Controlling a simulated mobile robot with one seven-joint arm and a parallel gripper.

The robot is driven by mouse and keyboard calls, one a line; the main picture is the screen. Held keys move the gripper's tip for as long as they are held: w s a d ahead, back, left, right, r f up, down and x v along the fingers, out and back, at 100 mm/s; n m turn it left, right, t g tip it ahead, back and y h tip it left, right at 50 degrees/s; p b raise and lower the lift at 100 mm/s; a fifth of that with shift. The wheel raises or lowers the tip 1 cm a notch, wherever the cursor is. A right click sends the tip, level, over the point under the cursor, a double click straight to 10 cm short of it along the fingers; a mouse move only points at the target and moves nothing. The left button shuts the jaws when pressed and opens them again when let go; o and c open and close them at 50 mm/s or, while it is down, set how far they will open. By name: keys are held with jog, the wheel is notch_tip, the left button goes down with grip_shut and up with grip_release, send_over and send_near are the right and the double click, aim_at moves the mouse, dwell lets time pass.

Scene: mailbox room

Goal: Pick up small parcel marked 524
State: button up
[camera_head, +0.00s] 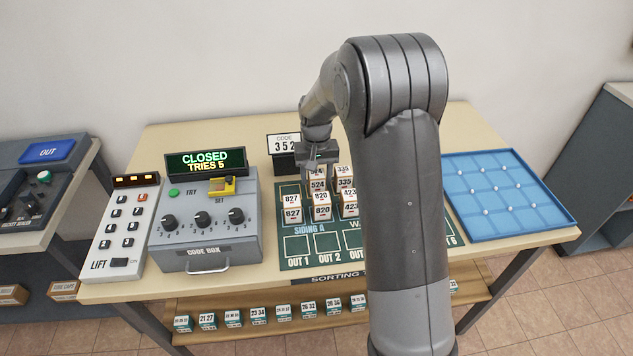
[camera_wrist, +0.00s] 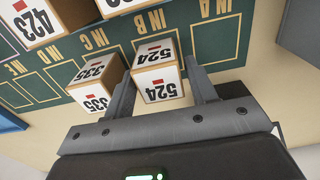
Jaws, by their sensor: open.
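The small parcel marked 524 (camera_head: 317,184) is a white and tan cube in the back row of the green sorting board, left of the parcel marked 335 (camera_head: 344,182). In the wrist view, parcel 524 (camera_wrist: 158,78) lies between the two fingers of my gripper, with its number upside down. My gripper (camera_head: 317,163) points down over it and is open, one finger on each side. The left finger in the wrist view passes through the narrow space between 524 and 335 (camera_wrist: 97,80). I cannot tell whether either finger touches 524.
Parcels marked 827 (camera_head: 292,207), 820 (camera_head: 322,206) and 423 (camera_head: 350,202) stand in front on the green board (camera_head: 297,262). A code sign (camera_head: 284,144) stands behind. The grey code box (camera_head: 205,225) is at left, a blue tray (camera_head: 508,195) at right.

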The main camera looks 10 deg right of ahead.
notch_tip(320, 180, down, 2)
jog(key=shift+f, duration=0.1)
jog(key=c, duration=0.8)
